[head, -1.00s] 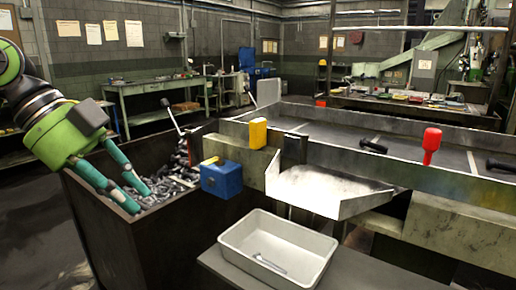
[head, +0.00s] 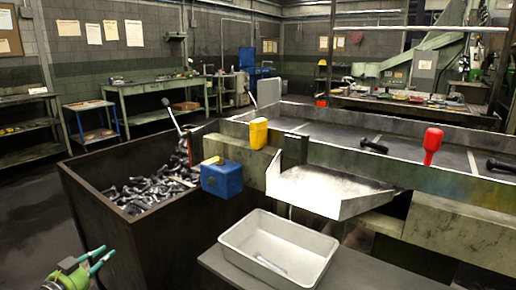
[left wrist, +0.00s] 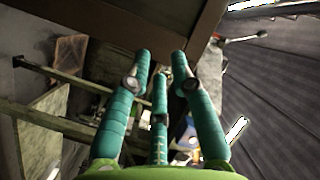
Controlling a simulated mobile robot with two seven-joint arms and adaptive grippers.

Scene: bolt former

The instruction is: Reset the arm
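My left gripper (head: 102,262) is low at the left of the head view, in front of the dark bin's near left side and apart from the bolts. It is green with teal fingers. In the left wrist view its fingers (left wrist: 162,75) stand spread with nothing between them. The fingers point toward a dark brown panel edge at the top of that view. My right gripper does not show in either view.
A dark bin (head: 110,235) holds many metal bolts (head: 150,190). A white tray (head: 238,258) with one bolt (head: 270,262) stands on a grey table. A blue box (head: 222,180) and a metal chute (head: 320,192) are beside the bin. Open floor (head: 35,205) lies left.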

